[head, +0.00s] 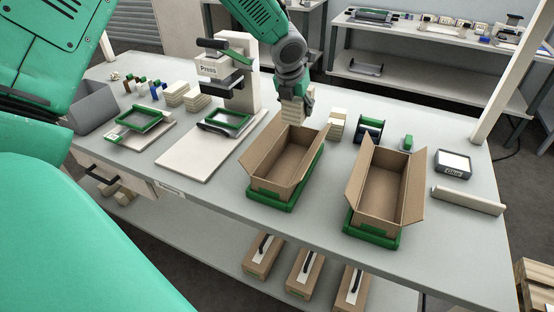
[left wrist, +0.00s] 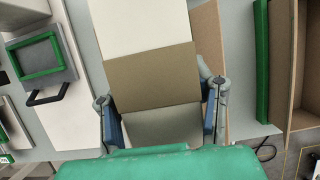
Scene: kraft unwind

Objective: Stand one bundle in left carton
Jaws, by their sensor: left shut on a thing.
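My left gripper (head: 294,97) is shut on a pale bundle (head: 291,113) just behind the left carton (head: 262,167). In the left wrist view the bundle (left wrist: 150,75), white with a brown band, sits between the two fingers of the gripper (left wrist: 160,112). The left carton is open, with flaps spread, and rests on a green tray (head: 270,201). Its inside looks empty. The lower end of the bundle is partly hidden by the carton's rear edge, so I cannot tell its height above the table. My right gripper is not in view.
A second open carton (head: 384,188) stands to the right on a green tray. A press (head: 232,75) stands to the left. More pale bundles (head: 337,124) stand right of the gripper. A glue box (head: 453,164) and a beige bar (head: 467,201) lie at the right.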

